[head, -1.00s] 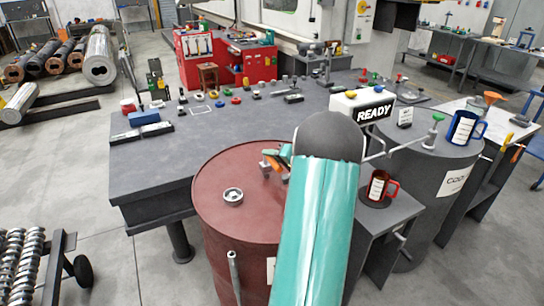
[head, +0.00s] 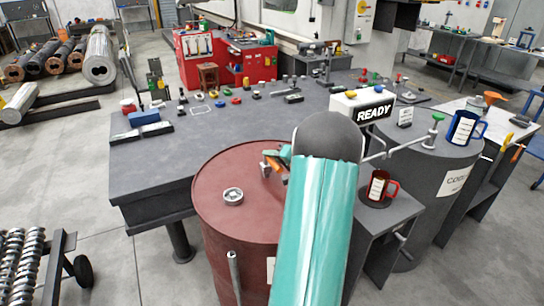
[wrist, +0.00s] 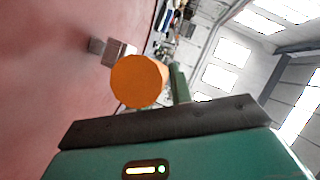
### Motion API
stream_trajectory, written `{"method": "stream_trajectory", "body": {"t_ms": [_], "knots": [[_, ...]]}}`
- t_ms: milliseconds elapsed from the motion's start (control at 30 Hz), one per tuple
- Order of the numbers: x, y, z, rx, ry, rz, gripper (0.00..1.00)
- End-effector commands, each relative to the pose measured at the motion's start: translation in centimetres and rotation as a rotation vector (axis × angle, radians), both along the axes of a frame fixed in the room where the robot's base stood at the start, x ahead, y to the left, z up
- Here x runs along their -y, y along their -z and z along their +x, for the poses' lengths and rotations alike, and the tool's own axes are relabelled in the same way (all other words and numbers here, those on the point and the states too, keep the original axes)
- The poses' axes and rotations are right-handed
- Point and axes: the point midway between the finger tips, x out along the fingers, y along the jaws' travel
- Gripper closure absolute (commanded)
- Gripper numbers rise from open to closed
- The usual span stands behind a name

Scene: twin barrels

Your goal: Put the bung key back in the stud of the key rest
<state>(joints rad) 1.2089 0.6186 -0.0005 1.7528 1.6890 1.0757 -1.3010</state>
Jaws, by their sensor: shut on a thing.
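My gripper (head: 276,163) is low over the lid of the dark red barrel (head: 215,180), shut on the orange-handled bung key (head: 270,154). In the wrist view the round end of the key's orange handle (wrist: 139,81) faces the camera. Square grey metal pieces (wrist: 118,51) show beyond it against the red surface; I cannot tell which belong to the key and which to the rest or its stud. The arm's round joint and teal link hide part of the lid. I cannot tell whether the key touches the stud.
A round metal bung fitting (head: 233,196) sits on the lid, left of my gripper. A grey worktable (head: 160,185) with small parts lies behind. A grey barrel (head: 400,160) and a red mug (head: 380,187) stand right. The lid's left part is clear.

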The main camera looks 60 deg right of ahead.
Motion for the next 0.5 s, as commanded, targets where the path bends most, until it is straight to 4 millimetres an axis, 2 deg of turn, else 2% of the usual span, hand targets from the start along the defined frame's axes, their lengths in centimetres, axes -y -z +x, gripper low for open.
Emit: {"method": "stream_trajectory", "body": {"t_ms": [500], "knots": [[0.01,1.04,0.03,0.002,0.000,-0.001,1.00]]}}
